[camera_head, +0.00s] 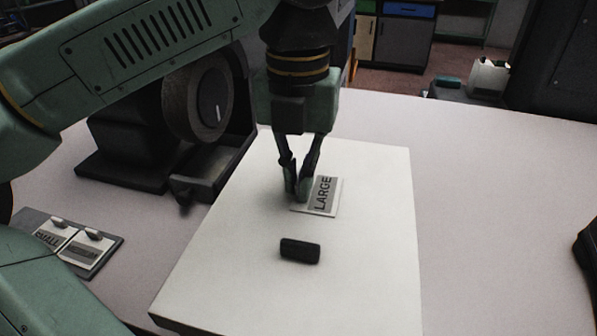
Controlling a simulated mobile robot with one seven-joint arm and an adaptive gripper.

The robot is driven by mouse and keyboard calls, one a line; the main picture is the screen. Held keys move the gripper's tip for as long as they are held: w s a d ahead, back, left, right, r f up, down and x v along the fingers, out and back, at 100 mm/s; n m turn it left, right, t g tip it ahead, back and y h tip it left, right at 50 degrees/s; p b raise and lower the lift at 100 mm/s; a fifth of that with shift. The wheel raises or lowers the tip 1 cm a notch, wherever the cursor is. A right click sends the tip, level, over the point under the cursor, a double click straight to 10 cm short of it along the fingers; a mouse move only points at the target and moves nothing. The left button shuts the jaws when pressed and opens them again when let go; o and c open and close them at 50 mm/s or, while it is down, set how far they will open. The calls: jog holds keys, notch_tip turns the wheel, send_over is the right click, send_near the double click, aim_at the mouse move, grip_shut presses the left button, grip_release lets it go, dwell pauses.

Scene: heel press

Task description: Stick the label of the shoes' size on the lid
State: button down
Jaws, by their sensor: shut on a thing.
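The LARGE label (327,204), a white card with a grey band and dark lettering, lies at or just above the top of the white lid (371,270). I cannot tell whether it touches the lid. My gripper (298,192) points down over the lid and is shut on the label at its left side, by what looks like a small tab between the fingertips. The SMALL label (52,238) and a second label (84,249), its word hard to read, lie side by side on a dark tray (105,259) at the left.
A short black ribbed cylinder (300,250) lies on the lid in front of the label. A dark machine with a round wheel (198,98) stands behind and left of the lid. The table (489,190) is clear to the right, up to a dark object (586,252) at the edge.

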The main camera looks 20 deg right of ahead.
jog(key=shift+f, duration=0.15)
jog(key=c, duration=1.7)
grip_release()
jog(key=shift+o, duration=0.3)
jog(key=o, duration=0.4)
jog(key=shift+r+p, duration=1.1)
jog(key=shift+r, duration=2.45)
jog(key=shift+s, duration=0.1)
